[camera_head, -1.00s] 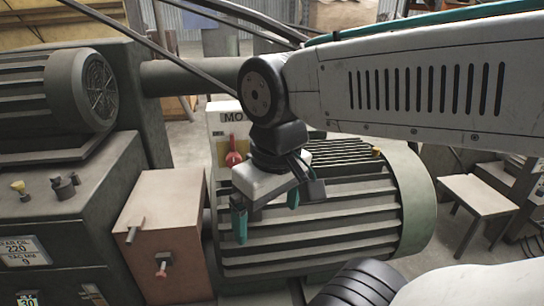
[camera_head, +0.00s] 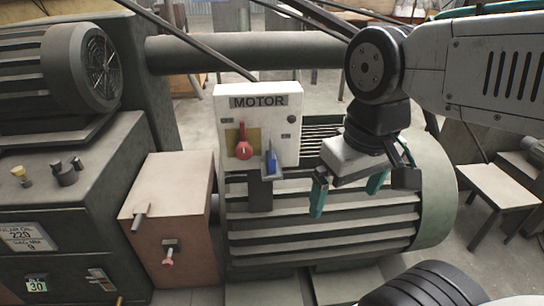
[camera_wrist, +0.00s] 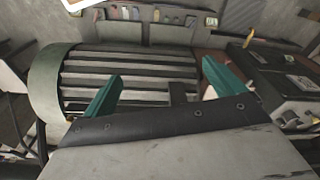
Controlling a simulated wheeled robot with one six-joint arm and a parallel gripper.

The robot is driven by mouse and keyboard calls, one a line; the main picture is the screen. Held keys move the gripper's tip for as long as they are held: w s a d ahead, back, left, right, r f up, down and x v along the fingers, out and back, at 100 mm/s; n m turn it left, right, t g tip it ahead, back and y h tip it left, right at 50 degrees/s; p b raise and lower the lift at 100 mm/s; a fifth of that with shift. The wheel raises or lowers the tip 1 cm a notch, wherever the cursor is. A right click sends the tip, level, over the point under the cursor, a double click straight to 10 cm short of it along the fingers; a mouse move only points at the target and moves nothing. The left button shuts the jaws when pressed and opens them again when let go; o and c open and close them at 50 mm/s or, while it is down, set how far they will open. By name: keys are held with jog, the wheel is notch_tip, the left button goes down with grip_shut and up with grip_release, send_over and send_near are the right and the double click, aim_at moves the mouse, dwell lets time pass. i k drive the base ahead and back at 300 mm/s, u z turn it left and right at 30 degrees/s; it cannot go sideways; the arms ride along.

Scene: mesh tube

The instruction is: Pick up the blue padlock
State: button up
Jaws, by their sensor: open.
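The blue padlock (camera_head: 271,161) shows in the head view as a small blue piece on a little grey ledge at the lower front of the white MOTOR box (camera_head: 259,101). It is right of the red switch handle. My gripper (camera_head: 347,190) is open and empty, to the right of the padlock and a little lower in the picture, in front of the ribbed motor. Its teal fingers point down. In the wrist view my gripper (camera_wrist: 162,88) shows both teal fingers spread apart with the ribbed motor beyond. I cannot make out the padlock there.
The red switch handle (camera_head: 243,147) stands out from the box beside the padlock. The ribbed motor (camera_head: 318,240) lies below and behind my gripper. A brown box (camera_head: 172,215) with levers stands at left. A grey stool (camera_head: 500,187) is at right.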

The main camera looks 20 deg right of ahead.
aim_at(271, 159)
jog(key=z, duration=1.75)
jog(key=k, duration=1.2)
jog(key=u, duration=1.65)
